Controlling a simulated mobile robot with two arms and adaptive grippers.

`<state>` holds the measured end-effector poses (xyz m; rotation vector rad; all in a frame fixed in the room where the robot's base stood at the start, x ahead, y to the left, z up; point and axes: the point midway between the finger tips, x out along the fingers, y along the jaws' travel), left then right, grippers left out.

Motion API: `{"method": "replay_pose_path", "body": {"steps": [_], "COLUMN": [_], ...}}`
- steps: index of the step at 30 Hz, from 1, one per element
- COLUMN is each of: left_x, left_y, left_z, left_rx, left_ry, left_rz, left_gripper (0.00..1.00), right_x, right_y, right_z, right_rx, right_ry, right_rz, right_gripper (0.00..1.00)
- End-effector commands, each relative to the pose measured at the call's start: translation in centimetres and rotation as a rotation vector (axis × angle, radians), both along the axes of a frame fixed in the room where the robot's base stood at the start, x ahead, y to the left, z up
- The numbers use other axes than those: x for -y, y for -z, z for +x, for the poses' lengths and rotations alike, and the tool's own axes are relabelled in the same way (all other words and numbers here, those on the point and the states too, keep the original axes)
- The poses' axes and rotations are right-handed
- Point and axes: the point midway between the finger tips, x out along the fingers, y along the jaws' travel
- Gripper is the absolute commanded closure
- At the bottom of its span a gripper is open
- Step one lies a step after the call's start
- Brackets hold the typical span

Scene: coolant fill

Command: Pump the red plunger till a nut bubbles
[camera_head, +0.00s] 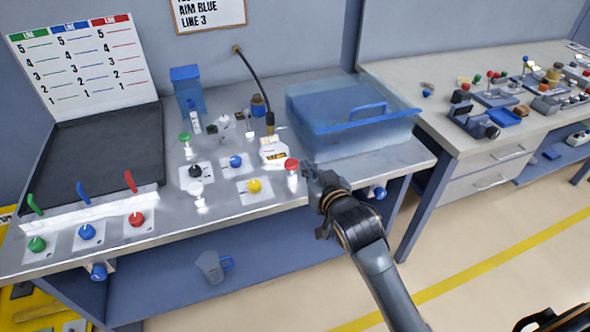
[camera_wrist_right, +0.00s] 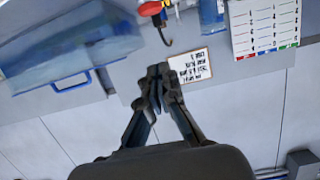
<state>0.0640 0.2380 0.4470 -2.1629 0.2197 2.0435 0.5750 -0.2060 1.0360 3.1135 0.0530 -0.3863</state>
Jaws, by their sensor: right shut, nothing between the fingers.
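The red plunger (camera_head: 291,165) has a round red cap on a pale, clear body and stands upright near the bench's front edge. In the right wrist view a red cap (camera_wrist_right: 150,8) shows at the top edge, apart from the fingertips. My right gripper (camera_head: 314,180) is just right of the plunger, at about the height of its cap; whether they touch is unclear in the head view. Its fingers (camera_wrist_right: 158,73) are together with nothing between them. I cannot make out any nut or bubbles.
A clear blue-lidded tank (camera_head: 310,130) stands behind the right gripper. Yellow (camera_head: 254,186), blue (camera_head: 236,161) and black knobs sit left of the plunger. A dark tray (camera_head: 100,150) is at left, with levers in front. A jug (camera_head: 210,267) is on the lower shelf.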

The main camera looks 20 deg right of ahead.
Motion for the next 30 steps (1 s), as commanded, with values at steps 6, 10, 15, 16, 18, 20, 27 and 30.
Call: {"method": "replay_pose_path", "body": {"steps": [6,10,15,16,18,20,27,30], "left_x": [0.4,0.3,0.2,0.2,0.2,0.2,0.3,0.3], "left_y": [-0.4,-0.7,-1.2,-1.3,-1.4,-1.6,-2.3,-2.5], "left_z": [4.3,4.1,2.1,1.8,1.3,1.2,1.7,2.2], "left_rx": [0.065,0.061,0.032,0.027,0.019,0.017,0.024,0.032], "left_ry": [0.001,0.0,0.0,0.0,-0.001,-0.001,-0.001,-0.001], "left_rz": [-0.007,-0.006,-0.004,-0.004,-0.003,-0.003,-0.004,-0.005], "left_gripper": [0.6,0.6,0.6,0.6,0.6,0.6,0.6,0.6], "right_x": [0.0,-0.1,-0.2,-0.2,-0.3,-0.3,-0.4,-0.4], "right_y": [0.0,0.3,0.9,1.0,1.4,1.7,4.2,5.3], "right_z": [0.3,1.6,4.6,5.2,6.5,7.5,9.7,9.7], "right_rx": [0.0,0.0,0.0,0.001,0.0,0.0,-0.006,-0.003], "right_ry": [0.0,0.0,0.0,0.0,0.0,0.0,-0.001,0.0], "right_rz": [0.0,0.0,0.0,0.0,0.001,0.001,0.001,0.0], "right_gripper": [1.0,1.0,1.0,1.0,1.0,1.0,1.0,1.0]}}
